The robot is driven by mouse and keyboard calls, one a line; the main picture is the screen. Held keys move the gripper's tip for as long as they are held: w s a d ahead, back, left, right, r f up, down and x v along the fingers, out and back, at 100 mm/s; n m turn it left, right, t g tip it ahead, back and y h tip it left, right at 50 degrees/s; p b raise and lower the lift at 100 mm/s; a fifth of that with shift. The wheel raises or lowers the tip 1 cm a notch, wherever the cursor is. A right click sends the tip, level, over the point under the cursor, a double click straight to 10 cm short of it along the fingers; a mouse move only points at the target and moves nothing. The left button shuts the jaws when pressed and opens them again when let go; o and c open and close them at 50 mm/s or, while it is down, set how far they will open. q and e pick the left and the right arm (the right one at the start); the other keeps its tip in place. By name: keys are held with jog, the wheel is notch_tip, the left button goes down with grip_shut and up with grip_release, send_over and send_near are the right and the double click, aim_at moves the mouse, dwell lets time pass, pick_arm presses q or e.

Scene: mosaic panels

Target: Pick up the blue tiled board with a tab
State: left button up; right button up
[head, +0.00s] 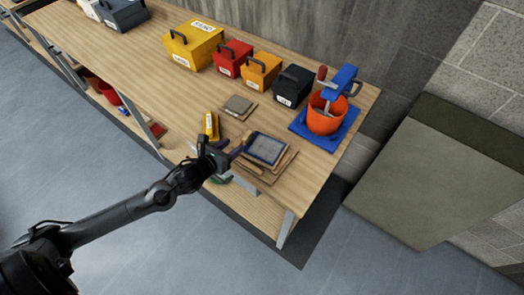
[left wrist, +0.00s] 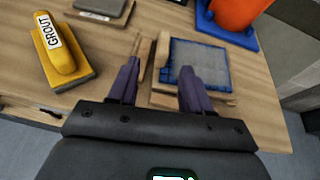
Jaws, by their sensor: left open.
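The blue tiled board (head: 266,147) is a grey-blue panel with a blue border, lying on wooden pieces near the bench's front edge. It also shows in the left wrist view (left wrist: 205,62), where a light wooden piece (left wrist: 163,50) stands at its left side; I cannot tell whether this is the tab. My left gripper (head: 238,150) is at the board's left side, open. In the left wrist view its two dark purple fingers (left wrist: 160,72) are spread, with the wooden piece beyond and between their tips. The right finger overlaps the board's near left corner. Contact cannot be told.
A yellow grout float (left wrist: 60,50) lies left of the gripper, and a small grey panel (head: 238,104) lies behind. An orange bucket (head: 325,118) stands on a blue base to the right. Toolboxes (head: 232,60) line the back. The bench's left front stretch is clear.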

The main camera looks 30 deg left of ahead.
aim_at(246, 135)
pick_arm(q)
jog(key=x, duration=0.4)
jog(key=shift+w, duration=0.2)
jog(key=x, duration=0.4)
jog(key=shift+w+d+r, duration=0.15)
jog(key=shift+d+r, duration=0.1)
jog(key=shift+r, duration=0.05)
jog(key=shift+w+f, duration=0.3)
jog(key=shift+w, duration=0.25)
jog(key=shift+r, duration=0.1)
grip_shut()
